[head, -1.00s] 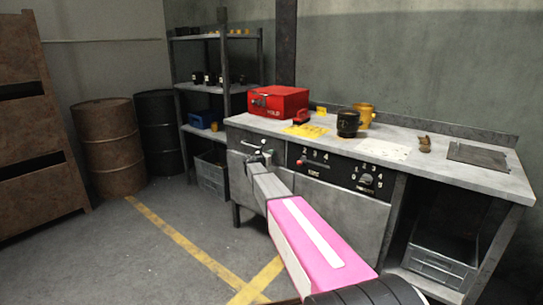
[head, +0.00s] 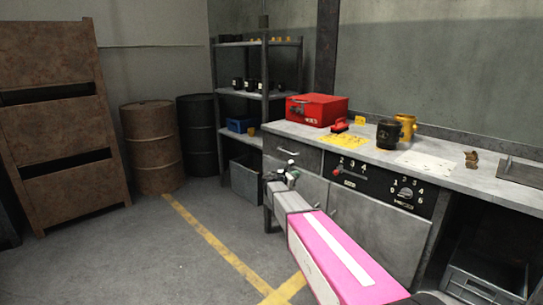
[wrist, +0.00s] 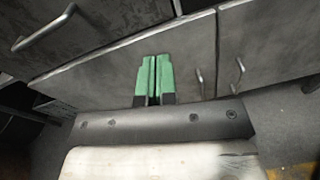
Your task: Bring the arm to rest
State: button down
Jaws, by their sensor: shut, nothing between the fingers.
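My arm, with a pink and white link, reaches from the lower right of the head view toward the front of the grey workbench (head: 455,177). My gripper (head: 291,169) is at its far end, in front of the bench's drawer and cabinet fronts. In the wrist view my gripper (wrist: 154,60) shows two green fingertips pressed together with nothing between them. The cabinet door (wrist: 130,65) fills the view beyond the fingers. Metal handles show on both sides of them. I cannot tell the exact gap between the fingertips and the cabinet front.
A control panel (head: 380,186) is on the bench front. Shelves (head: 245,95) and barrels (head: 150,150) stand behind.

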jog(key=s+d+f+m+g+y, duration=0.25)
jog(key=s+f+m, duration=0.3)
jog(key=s, duration=0.45)
jog(key=s+d+f+m+g+y, duration=0.2)
jog(key=s+d+f+m+g, duration=0.15)
jog(key=s+m, duration=0.45)
jog(key=s+a+f+m+g+y, duration=0.2)
jog(key=s+a+m+y, duration=0.1)
jog(key=s, duration=0.8)
jog(key=s+a+f+m+g+y, duration=0.2)
jog(key=s+m+y, duration=0.3)
jog(key=s, duration=0.6)
jog(key=shift+a+f+m+y, duration=0.35)
jog(key=shift+a+f+m, duration=0.3)
jog(key=shift+m, duration=0.4)
